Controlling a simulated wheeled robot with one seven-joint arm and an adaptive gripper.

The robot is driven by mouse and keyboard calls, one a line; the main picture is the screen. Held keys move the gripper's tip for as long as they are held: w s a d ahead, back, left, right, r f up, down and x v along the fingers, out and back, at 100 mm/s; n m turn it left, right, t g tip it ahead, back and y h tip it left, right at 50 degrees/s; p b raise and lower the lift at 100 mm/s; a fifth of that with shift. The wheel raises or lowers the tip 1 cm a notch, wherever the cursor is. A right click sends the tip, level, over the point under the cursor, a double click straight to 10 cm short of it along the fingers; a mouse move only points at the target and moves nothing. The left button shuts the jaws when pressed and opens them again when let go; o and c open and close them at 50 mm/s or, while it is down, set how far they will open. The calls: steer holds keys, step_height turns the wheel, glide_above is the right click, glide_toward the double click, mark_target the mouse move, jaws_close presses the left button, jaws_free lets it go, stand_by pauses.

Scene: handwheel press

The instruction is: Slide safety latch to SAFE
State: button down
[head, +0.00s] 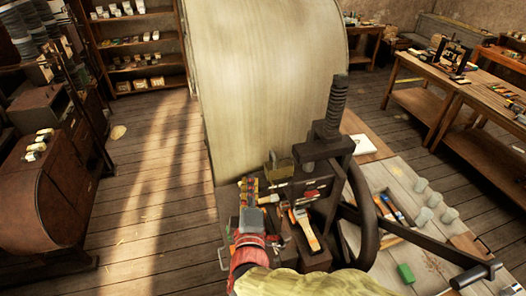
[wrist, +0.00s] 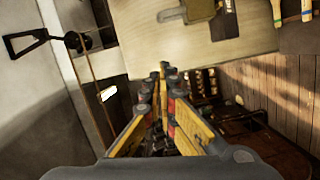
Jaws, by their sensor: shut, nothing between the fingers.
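The dark press with its upright threaded screw (head: 336,102) stands at the centre of the head view. A small red piece (head: 311,195) shows on the press's dark body; I cannot tell whether it is the safety latch. No SAFE marking is readable in either view. My gripper (head: 249,184), with yellow and red fingers, is left of the press body, apart from the red piece. In the wrist view my gripper (wrist: 163,70) has its fingertips together, with nothing between them.
The large handwheel (head: 366,215) and its long bar are right of the press. An olive box (head: 278,167) stands behind my gripper. An orange-handled tool (head: 305,228) lies near the press body. A big pale curved panel (head: 270,80) rises behind.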

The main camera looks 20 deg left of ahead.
steer(key=shift+w, duration=0.1)
steer(key=p, duration=0.2)
glide_above(276, 169)
steer(key=s+a, duration=0.2)
steer(key=a, duration=0.2)
steer(key=f, duration=0.1)
steer(key=shift+w+f, duration=0.1)
steer(key=shift+w, duration=0.15)
steer(key=shift+d, duration=0.15)
steer(key=w+d, duration=0.1)
steer(key=d, duration=0.1)
steer(key=w+d+b, duration=0.1)
steer(key=shift+w+d, duration=0.1)
steer(key=shift+d, duration=0.25)
steer(key=shift+a, duration=0.1)
